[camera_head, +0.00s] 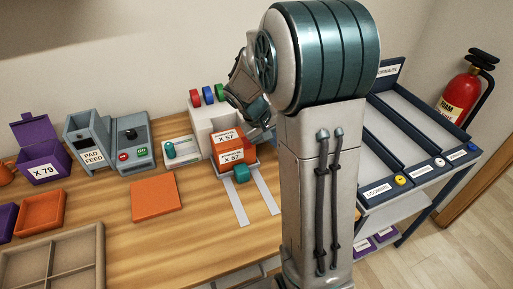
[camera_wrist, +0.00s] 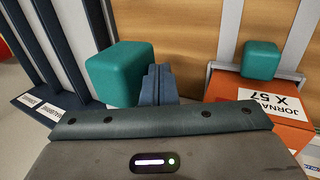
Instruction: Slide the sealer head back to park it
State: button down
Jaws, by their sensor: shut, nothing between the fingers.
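A white machine (camera_head: 205,122), which appears to be the sealer, stands at the back of the table. I cannot pick out its head clearly. A teal handle (camera_head: 241,174) is in front of the boxes and shows in the wrist view (camera_wrist: 260,59). Another teal block (camera_wrist: 118,74) is just left of my gripper (camera_wrist: 160,84), whose shut, empty fingers are beside it; contact is unclear. In the head view my arm hides the fingers.
Two pale rails (camera_head: 236,203) run forward on the table. An orange mat (camera_head: 155,198), pad feed unit (camera_head: 91,150) and purple X 79 box (camera_head: 41,165) are left. A dark labelled rack (camera_head: 431,169) and fire extinguisher (camera_head: 461,96) are right.

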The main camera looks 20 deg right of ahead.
notch_tip(320, 180, up, 9)
jog(key=a+p, duration=0.1)
jog(key=p, duration=0.4)
dwell(1.2)
jog(key=shift+a, duration=0.1)
jog(key=s+a+r+t+y, duration=0.1)
jog(key=s+a+r+y, duration=0.1)
jog(key=s+a, duration=0.3)
jog(key=s+a+r+t+y, duration=0.2)
jog(key=s+a, duration=0.4)
jog(key=s, duration=0.7)
jog(key=shift+a+r+y, duration=0.25)
jog(key=shift+r+y, duration=0.05)
jog(key=shift+y, duration=0.3)
